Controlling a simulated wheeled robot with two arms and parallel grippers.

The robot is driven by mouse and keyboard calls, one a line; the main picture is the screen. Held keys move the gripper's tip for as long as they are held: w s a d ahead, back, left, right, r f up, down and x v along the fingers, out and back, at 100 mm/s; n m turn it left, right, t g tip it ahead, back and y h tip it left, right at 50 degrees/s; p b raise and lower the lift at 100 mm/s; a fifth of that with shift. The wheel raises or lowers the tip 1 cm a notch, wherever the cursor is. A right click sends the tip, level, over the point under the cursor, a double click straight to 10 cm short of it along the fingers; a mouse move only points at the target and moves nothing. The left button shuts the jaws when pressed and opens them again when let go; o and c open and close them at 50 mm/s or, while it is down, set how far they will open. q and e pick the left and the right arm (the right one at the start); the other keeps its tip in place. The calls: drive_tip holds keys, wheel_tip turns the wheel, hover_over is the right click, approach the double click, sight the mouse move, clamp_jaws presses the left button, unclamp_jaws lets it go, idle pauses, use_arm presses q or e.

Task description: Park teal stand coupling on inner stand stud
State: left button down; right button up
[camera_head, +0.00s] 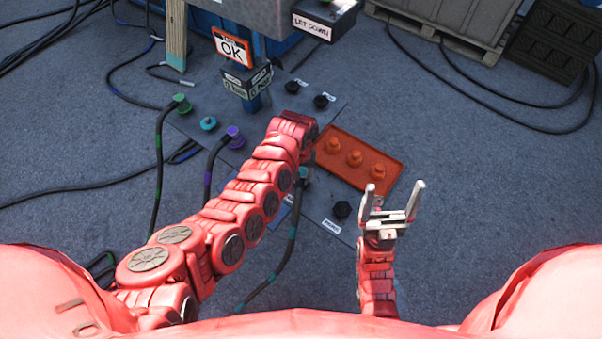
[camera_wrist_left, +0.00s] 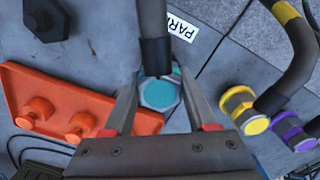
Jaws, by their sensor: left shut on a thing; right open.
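The teal stand coupling (camera_wrist_left: 160,93) is between the fingers of my left gripper (camera_wrist_left: 160,84), which is shut on it. A dark hose rises from it. In the head view only a small teal part (camera_head: 304,173) shows under my left wrist, and the fingers are mostly hidden. A dark hexagonal stud (camera_wrist_left: 45,18) stands free at the upper left of the wrist view. In the head view, dark studs stand at the front (camera_head: 342,210) and at the back (camera_head: 292,87) of the grey plate. My right gripper (camera_head: 394,190) is open and empty, right of the front stud.
An orange tray (camera_head: 390,182) with orange cones lies right of the coupling. Yellow (camera_wrist_left: 245,110) and purple (camera_wrist_left: 292,132) couplings with hoses stand close on the right in the wrist view. A green coupling (camera_head: 182,103) and teal cap (camera_head: 208,123) are at left.

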use_arm(q)
drive_tip(key=shift+f, duration=0.35)
idle(0.5)
drive_tip(key=shift+c, duration=0.6)
unclamp_jaws()
wheel_tip(320, 180, up, 9)
drive_tip(key=shift+b, duration=0.85)
wheel_tip(320, 180, up, 8)
drive_tip(key=p, duration=0.3)
drive_tip(key=shift+r, duration=0.2)
